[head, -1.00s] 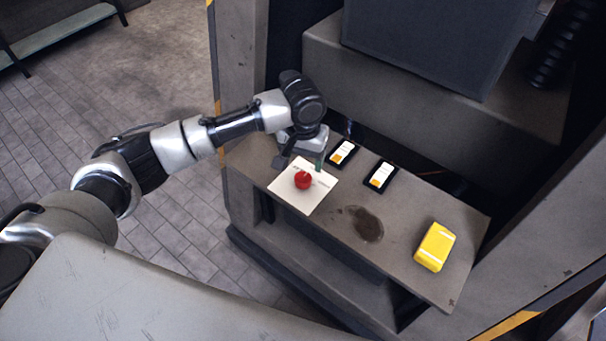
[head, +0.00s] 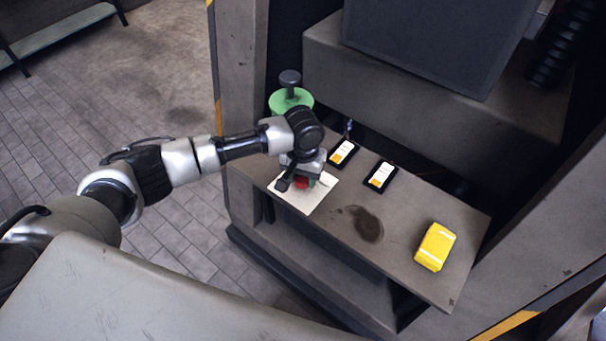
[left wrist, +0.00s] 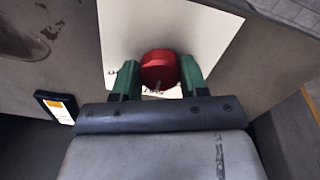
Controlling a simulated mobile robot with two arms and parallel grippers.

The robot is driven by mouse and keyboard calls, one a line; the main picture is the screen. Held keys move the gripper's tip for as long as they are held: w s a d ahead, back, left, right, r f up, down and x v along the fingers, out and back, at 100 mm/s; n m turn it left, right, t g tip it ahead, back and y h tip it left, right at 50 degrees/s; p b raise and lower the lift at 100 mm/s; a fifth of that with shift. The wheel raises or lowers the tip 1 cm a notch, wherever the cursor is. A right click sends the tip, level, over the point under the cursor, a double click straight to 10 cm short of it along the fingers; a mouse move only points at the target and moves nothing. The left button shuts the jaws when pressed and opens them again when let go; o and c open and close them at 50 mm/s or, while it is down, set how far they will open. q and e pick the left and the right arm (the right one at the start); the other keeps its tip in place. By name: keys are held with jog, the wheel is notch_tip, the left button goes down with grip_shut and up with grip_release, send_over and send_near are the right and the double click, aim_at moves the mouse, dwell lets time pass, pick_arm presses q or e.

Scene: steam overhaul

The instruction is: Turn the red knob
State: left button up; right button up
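The red knob (head: 302,183) sits on a white square plate (head: 302,203) at the left part of the grey bench. In the head view the knob is partly hidden by my left gripper (head: 298,184), which is just above and around it. In the left wrist view the red knob (left wrist: 158,69) lies between and slightly beyond the two green fingertips (left wrist: 158,80) of my left gripper. The fingers are apart, one on each side; I cannot tell whether they touch the knob. My right gripper is in neither view.
Two black-framed switches with white and orange faces (head: 343,152) (head: 381,176) are to the right of the plate. A yellow box (head: 435,247) is near the bench's right end. A green round part with a dark top (head: 291,101) stands behind my wrist. A dark stain marks the bench (head: 364,224).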

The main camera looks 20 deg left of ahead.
pick_arm(q)
jog(key=shift+c, duration=1.3)
jog(key=m+p, duration=0.2)
jog(key=shift+r+p, duration=0.2)
jog(key=shift+p, duration=0.15)
jog(key=m+p, duration=0.2)
jog(key=shift+m, duration=0.4)
jog(key=m+p, duration=0.2)
jog(key=m, duration=0.1)
jog(key=shift+f+m, duration=0.1)
jog(key=shift+m, duration=0.2)
jog(key=shift+w+m+p, duration=0.1)
jog(key=shift+m+p, duration=0.35)
jog(key=shift+m, duration=1.35)
jog(key=o, duration=0.9)
jog(key=shift+f, duration=0.1)
